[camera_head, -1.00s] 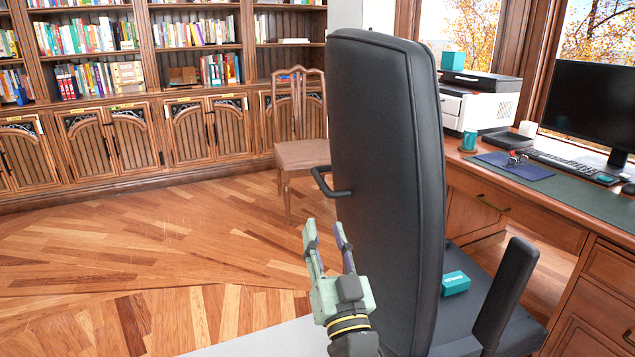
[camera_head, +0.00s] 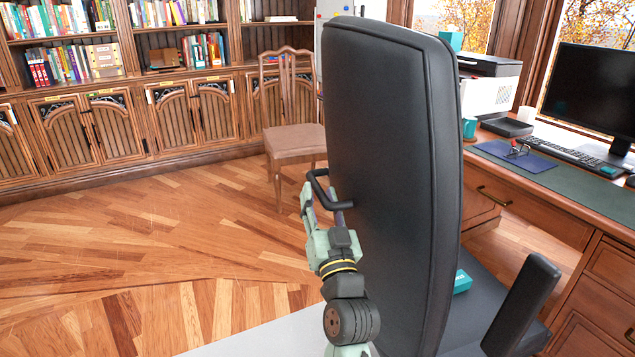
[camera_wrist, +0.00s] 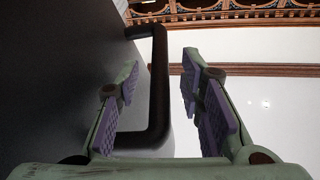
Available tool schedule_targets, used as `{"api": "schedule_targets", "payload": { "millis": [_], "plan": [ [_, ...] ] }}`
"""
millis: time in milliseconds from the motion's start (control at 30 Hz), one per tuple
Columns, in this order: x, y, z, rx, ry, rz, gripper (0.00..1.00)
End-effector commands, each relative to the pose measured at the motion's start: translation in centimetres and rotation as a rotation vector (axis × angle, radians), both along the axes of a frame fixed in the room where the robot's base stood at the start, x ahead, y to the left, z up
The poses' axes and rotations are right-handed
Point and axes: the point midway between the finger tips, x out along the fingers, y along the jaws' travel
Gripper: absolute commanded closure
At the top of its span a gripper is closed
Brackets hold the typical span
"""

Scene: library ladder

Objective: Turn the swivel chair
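The black swivel chair (camera_head: 385,180) stands at the middle right in the head view, its tall back towards me. A black bar handle (camera_head: 318,185) sticks out from the left side of its back. My gripper (camera_head: 322,208) is at this handle. In the wrist view the handle (camera_wrist: 158,90) shows between the two spread purple-padded fingers of my gripper (camera_wrist: 160,66), with the left finger on the chair-back side. The gripper is open, with a clear gap between the handle and the right finger. Part of the fingers is hidden behind the handle in the head view.
A wooden desk (camera_head: 575,215) with a monitor (camera_head: 592,92) and printer (camera_head: 490,85) is close on the right. A teal box (camera_head: 462,282) lies on the chair seat. A wooden chair (camera_head: 292,135) stands behind. The floor (camera_head: 150,240) at left is clear.

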Motion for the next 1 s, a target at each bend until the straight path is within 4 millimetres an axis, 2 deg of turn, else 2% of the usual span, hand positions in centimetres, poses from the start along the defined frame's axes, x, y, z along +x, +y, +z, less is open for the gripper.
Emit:
{"api": "schedule_targets", "payload": {
  "millis": [200, 533, 1000],
  "plan": [
    [2.0, 0.6, 0.9, 0.000, 0.001, 0.000, 0.65],
    [2.2, 0.7, 0.9, 0.000, 0.000, -0.001, 0.65],
    [2.2, 0.6, 0.9, 0.000, 0.000, -0.001, 0.97]
  ]
}}
